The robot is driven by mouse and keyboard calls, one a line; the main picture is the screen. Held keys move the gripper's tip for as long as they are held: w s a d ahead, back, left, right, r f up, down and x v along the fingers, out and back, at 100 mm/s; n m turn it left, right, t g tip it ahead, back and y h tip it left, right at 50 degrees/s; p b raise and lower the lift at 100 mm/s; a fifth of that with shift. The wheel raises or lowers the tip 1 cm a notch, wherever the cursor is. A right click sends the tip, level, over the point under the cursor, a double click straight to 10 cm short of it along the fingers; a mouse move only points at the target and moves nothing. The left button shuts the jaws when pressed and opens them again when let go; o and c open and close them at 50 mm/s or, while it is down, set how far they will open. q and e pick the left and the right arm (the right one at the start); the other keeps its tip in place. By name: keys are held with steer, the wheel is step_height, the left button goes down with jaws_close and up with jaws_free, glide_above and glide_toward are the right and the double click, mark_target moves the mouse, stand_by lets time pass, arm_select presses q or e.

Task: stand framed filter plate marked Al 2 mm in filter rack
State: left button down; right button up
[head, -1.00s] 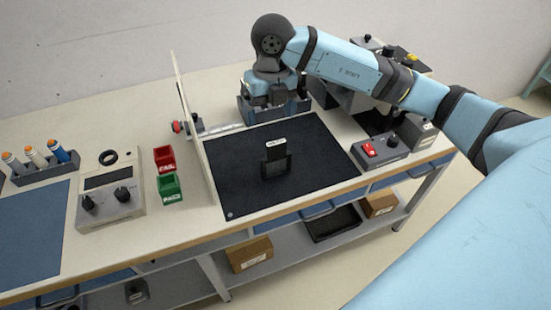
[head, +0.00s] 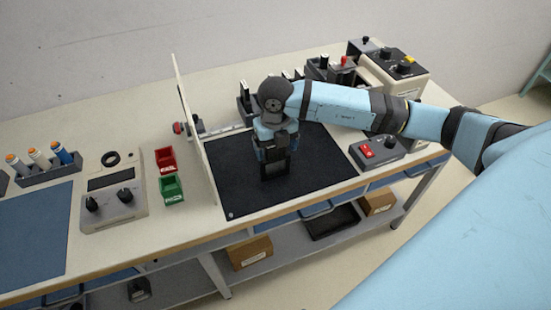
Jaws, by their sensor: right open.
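The framed filter plate (head: 274,168) is a small dark frame on the black mat (head: 225,178), with its lower part showing below my right gripper (head: 275,152). The gripper points down over the plate's top and hides its label. The jaws are open around or just in front of the plate; I cannot tell if they touch it. The filter rack (head: 246,104), with upright dark plates in it, stands behind at the mat's back edge, partly hidden by my right arm. My left gripper is not in view.
A pale upright panel (head: 190,125) borders the mat on the left. A control box with a red switch (head: 376,150) stands at right. Red (head: 166,159) and green (head: 171,188) bins and a grey meter (head: 113,195) lie further left. The mat's front is clear.

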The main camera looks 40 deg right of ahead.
steer(key=shift+f, duration=0.7)
steer(key=c, duration=1.4)
